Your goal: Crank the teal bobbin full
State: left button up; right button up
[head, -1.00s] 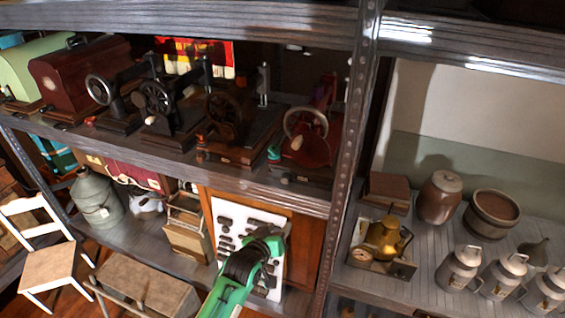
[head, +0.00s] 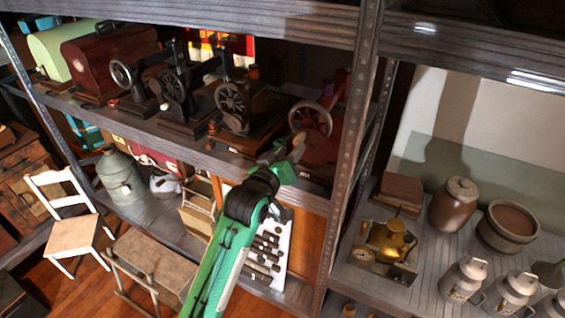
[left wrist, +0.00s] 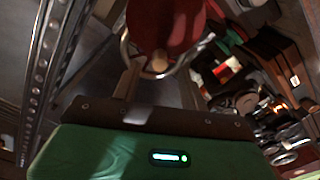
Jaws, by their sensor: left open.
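A red hand-crank sewing machine (head: 322,150) stands at the right end of the upper shelf, with a spoked metal wheel (head: 310,107) facing me. In the left wrist view the red body (left wrist: 165,22) is above my gripper, with a pale round crank knob (left wrist: 160,62) at the wheel's rim. A small teal piece, perhaps the bobbin (left wrist: 206,42), shows beside the wheel; I cannot tell how much thread it holds. My left gripper (head: 286,152) is open, in front of the machine's lower left, close to the knob. I cannot tell whether they touch. My right gripper is not in view.
Dark sewing machines (head: 238,108) stand close by on the left. A metal shelf post (head: 350,150) rises just right of the red machine. The shelf's front edge (head: 180,140) runs below. A brass pot (head: 392,238) and jars fill the right shelf.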

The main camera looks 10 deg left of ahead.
aim_at(296, 143)
pick_arm(q)
jog(key=b+x, duration=0.2)
jog(key=x, duration=0.3)
jog(key=shift+w+f, duration=0.1)
jog(key=shift+d+p, duration=0.15)
jog(key=shift+p, duration=0.2)
jog(key=c, duration=0.7)
jog(key=shift+c, duration=0.4)
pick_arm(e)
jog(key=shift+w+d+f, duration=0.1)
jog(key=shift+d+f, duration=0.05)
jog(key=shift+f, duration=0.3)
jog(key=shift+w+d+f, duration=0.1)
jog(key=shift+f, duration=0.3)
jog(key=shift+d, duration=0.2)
